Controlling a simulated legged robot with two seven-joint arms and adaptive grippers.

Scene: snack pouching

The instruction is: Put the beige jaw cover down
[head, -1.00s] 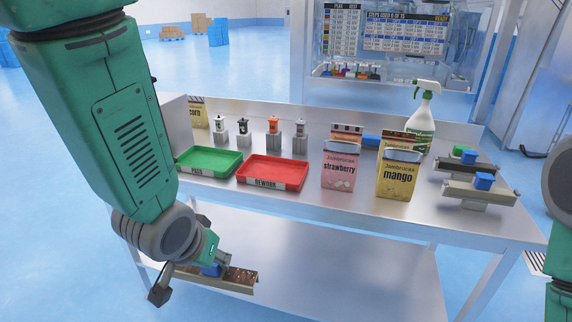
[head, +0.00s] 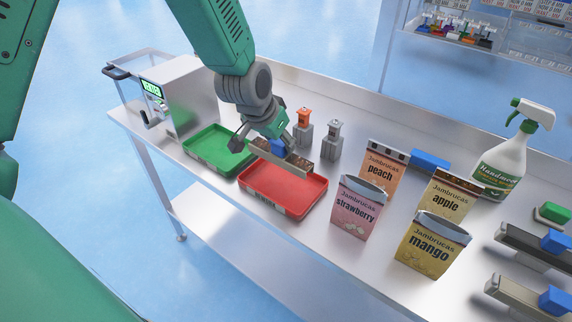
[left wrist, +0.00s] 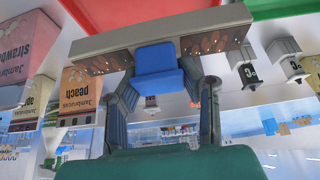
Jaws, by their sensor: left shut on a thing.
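My left gripper (head: 282,136) is shut on the blue grip of a beige jaw cover (head: 279,159), a long bar with brown speckled patches. It holds the bar around the back edge of the red REWORK tray (head: 284,209), near the green PASS tray. In the left wrist view the cover (left wrist: 160,38) spans the top of the picture, its blue grip (left wrist: 158,70) between the fingers. I cannot tell whether the bar touches the tray. My right gripper is not in view.
Strawberry (head: 357,208), peach (head: 382,171), apple (head: 450,196) and mango (head: 430,246) pouches stand right of the trays. A spray bottle (head: 502,158) stands behind. Dark (head: 530,247) and beige (head: 512,293) blue-gripped bars are at right. A boxy machine (head: 180,92) stands at the left end.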

